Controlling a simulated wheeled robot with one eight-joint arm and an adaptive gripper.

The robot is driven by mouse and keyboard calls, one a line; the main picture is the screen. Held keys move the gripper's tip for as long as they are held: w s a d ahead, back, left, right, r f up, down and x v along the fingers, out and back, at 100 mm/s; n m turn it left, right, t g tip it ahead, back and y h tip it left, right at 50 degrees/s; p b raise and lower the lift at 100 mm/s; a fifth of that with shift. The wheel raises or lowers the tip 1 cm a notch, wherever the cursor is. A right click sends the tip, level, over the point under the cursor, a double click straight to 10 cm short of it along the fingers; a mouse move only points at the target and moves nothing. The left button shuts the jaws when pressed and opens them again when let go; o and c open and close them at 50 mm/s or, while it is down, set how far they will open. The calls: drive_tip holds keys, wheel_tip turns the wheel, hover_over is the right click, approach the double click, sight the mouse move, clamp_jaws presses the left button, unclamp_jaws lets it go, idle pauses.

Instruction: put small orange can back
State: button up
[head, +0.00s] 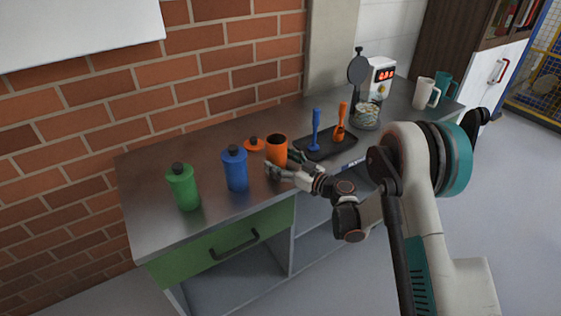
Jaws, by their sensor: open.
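The small orange can (277,150) stands upright and open-topped on the grey counter. An orange lid with a dark knob (254,144) lies on the counter just left of it. My gripper (273,170) is at the front of the can, low near the counter, with its fingers pointing left. It is open. Whether the fingers touch the can cannot be told from this view. My wrist hides part of the counter to the right of the can.
A blue bottle (235,168) and a green bottle (183,187) stand to the left. A dark tray (341,152) holds blue and orange tools on the right.

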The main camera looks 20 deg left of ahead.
drive_tip(key=shift+s+d+r, duration=0.1)
drive_tip(key=shift+d+r, duration=0.05)
drive_tip(key=shift+d, duration=0.1)
drive_tip(key=p+v, duration=0.2)
drive_tip(key=v, duration=0.9)
drive_tip(key=shift+d, duration=0.2)
drive_tip(key=shift+s, duration=0.1)
